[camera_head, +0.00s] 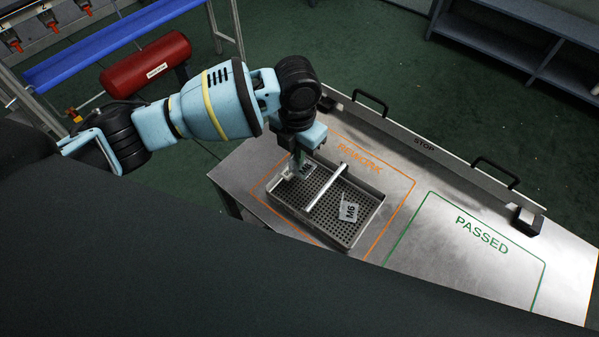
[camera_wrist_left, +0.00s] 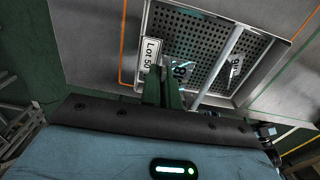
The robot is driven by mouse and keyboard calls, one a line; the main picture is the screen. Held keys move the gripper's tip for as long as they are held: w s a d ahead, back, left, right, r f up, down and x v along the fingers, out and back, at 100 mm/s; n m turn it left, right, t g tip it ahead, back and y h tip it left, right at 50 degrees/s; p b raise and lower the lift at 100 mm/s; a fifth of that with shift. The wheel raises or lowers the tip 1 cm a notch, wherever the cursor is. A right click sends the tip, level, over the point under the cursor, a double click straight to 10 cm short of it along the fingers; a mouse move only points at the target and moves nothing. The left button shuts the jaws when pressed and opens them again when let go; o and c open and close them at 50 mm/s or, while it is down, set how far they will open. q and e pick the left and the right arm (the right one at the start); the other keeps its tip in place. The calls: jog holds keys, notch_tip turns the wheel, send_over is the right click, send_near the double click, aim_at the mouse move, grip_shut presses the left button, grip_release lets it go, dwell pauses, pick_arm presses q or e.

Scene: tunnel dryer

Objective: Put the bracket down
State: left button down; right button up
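A grey perforated tray (camera_head: 372,217) stands on the steel table inside the orange REWORK outline. A bracket (camera_head: 305,171) marked with dark letters is at the tray's left end, directly under my left gripper (camera_head: 298,160). In the left wrist view the two dark green fingers (camera_wrist_left: 162,88) are close together, and the bracket (camera_wrist_left: 182,70) shows at their tips, low in the tray. The finger contact is partly hidden. A second bracket (camera_head: 348,211), marked M6, lies in the tray beyond the crossbar (camera_head: 326,187). My right gripper is not in view.
The crossbar spans the tray beside my gripper. A Lot 50 label (camera_wrist_left: 152,53) sits at the tray's edge. A raised STOP rail (camera_head: 424,143) with black handles runs along the table's far side. The green PASSED area (camera_head: 470,255) is empty.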

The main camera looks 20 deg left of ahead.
aim_at(298, 179)
pick_arm(q)
jog(key=shift+f, duration=3.65)
jog(key=shift+f, duration=0.15)
jog(key=c, duration=1.6)
grip_release()
jog(key=shift+c, duration=0.2)
notch_tip(298, 179, up, 12)
jog(key=shift+r, duration=0.15)
